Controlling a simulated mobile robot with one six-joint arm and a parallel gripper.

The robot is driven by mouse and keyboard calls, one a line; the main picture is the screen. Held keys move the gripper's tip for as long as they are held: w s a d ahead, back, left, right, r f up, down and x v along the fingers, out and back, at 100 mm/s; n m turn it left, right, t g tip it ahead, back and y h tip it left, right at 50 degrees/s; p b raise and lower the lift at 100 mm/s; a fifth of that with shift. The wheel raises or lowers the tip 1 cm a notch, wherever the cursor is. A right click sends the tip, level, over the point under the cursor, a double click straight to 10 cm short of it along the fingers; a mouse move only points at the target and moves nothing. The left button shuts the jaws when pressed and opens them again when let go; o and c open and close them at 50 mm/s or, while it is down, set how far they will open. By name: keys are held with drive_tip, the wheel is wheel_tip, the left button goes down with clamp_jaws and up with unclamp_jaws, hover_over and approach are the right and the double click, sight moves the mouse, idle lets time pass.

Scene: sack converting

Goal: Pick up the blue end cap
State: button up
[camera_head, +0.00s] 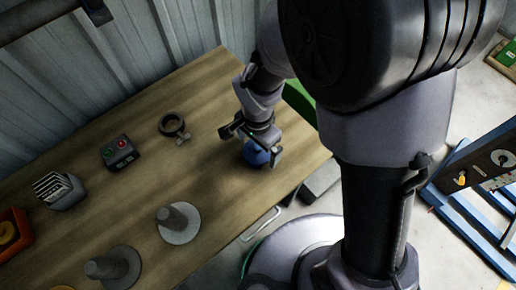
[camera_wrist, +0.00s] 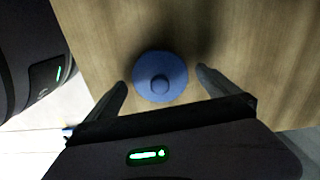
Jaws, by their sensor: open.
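The blue end cap (camera_wrist: 160,66) is a round blue disc with a raised round knob in its middle. It lies on the wooden table (camera_head: 140,118) near the table's right end. My gripper (camera_wrist: 162,90) is open, with one finger on each side of the cap in the wrist view and visible gaps between fingers and cap. In the head view my gripper (camera_head: 256,146) is over the cap (camera_head: 255,156) and partly hides it. I cannot tell how far the fingertips are above the table.
A dark ring clamp (camera_head: 172,125), a box with red and green buttons (camera_head: 119,153), a slotted holder (camera_head: 60,190) and grey flanged spindles (camera_head: 179,222) stand on the table to the left. An orange container (camera_head: 12,236) is at the far left. A corrugated wall (camera_head: 100,60) runs behind.

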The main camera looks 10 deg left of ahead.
drive_tip(key=shift+r, duration=0.1)
drive_tip(key=c, duration=1.4)
